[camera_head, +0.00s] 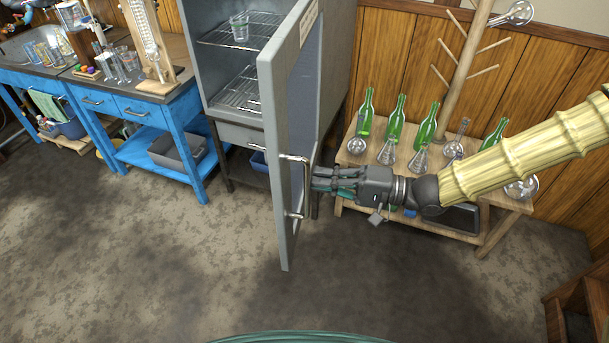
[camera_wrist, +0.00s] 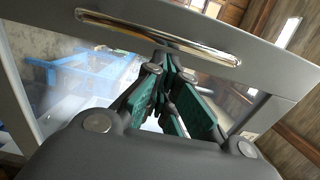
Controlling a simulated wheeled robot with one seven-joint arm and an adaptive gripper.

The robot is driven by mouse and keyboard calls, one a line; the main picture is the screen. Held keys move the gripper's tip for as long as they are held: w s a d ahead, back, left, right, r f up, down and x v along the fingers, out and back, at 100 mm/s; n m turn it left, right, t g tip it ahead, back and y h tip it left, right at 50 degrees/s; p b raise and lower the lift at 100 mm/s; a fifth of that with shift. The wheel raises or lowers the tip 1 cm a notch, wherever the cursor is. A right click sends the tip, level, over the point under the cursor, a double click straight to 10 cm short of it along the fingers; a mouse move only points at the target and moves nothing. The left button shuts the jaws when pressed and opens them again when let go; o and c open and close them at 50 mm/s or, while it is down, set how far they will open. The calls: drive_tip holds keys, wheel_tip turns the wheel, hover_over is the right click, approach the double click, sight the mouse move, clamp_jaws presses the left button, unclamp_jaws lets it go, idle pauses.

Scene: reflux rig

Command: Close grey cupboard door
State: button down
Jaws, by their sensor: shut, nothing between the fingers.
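The grey cupboard (camera_head: 196,57) stands against the wall with its grey door (camera_head: 276,144) swung wide open toward the room. The door shows edge-on in the head view, with a metal bar handle (camera_head: 304,185) on its right-hand face. My gripper (camera_head: 318,181) is shut and empty, with its fingertips close beside the handle side of the door. In the wrist view, my green-padded gripper (camera_wrist: 172,88) points at the door frame (camera_wrist: 60,28), just below the long shiny handle (camera_wrist: 158,37). I cannot tell whether the fingertips touch the door.
Wire shelves (camera_head: 242,92) and a glass beaker (camera_head: 239,27) are inside the cupboard. A blue workbench (camera_head: 140,111) stands to its left. A low wooden table (camera_head: 345,158) with green bottles (camera_head: 396,121) and flasks is behind my arm. The floor in front is clear.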

drive_tip(key=shift+w+a, duration=0.15)
drive_tip(key=shift+a, duration=0.9)
drive_tip(key=shift+w+a, duration=0.15)
drive_tip(key=shift+a, duration=0.9)
